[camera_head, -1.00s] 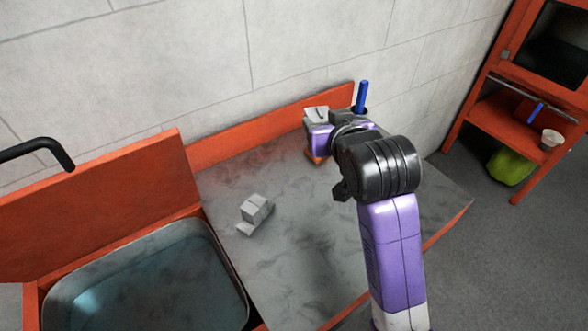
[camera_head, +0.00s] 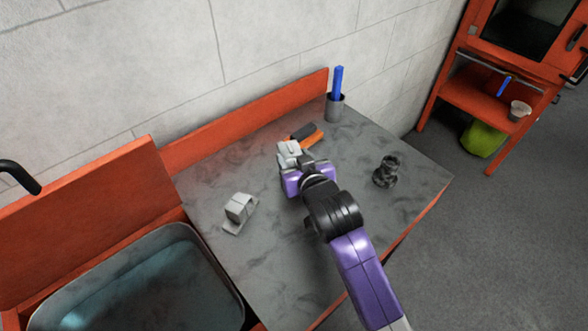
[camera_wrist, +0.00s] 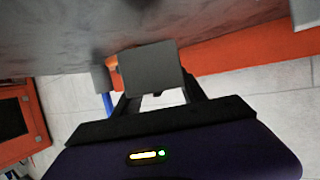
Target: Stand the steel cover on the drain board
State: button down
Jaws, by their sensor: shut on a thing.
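The steel cover shows as a flat grey plate in the wrist view (camera_wrist: 150,68), between the fingers of my gripper (camera_wrist: 155,95). In the head view the grey cover (camera_head: 288,150) is at the tip of my gripper (camera_head: 293,168). My gripper is shut on it, over the grey mottled worktop (camera_head: 300,245) beside the sink; this looks like the drain board. I cannot tell whether the cover touches the surface. My gripper and wrist hide part of it.
A light grey block on a flat base (camera_head: 240,207) stands left of my gripper. An orange and black tool (camera_head: 308,135) lies behind. A grey cup (camera_head: 336,107) holds a blue item. A dark lumpy object (camera_head: 386,171) stands at right. The sink (camera_head: 135,285) is at left.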

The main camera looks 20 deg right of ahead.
jog(key=shift+f, duration=2.2)
jog(key=shift+f, duration=0.1)
jog(key=shift+f, duration=0.15)
jog(key=c, duration=0.6)
grip_release()
jog(key=shift+c, duration=0.2)
jog(key=v, duration=1.2)
jog(key=shift+b, duration=0.4)
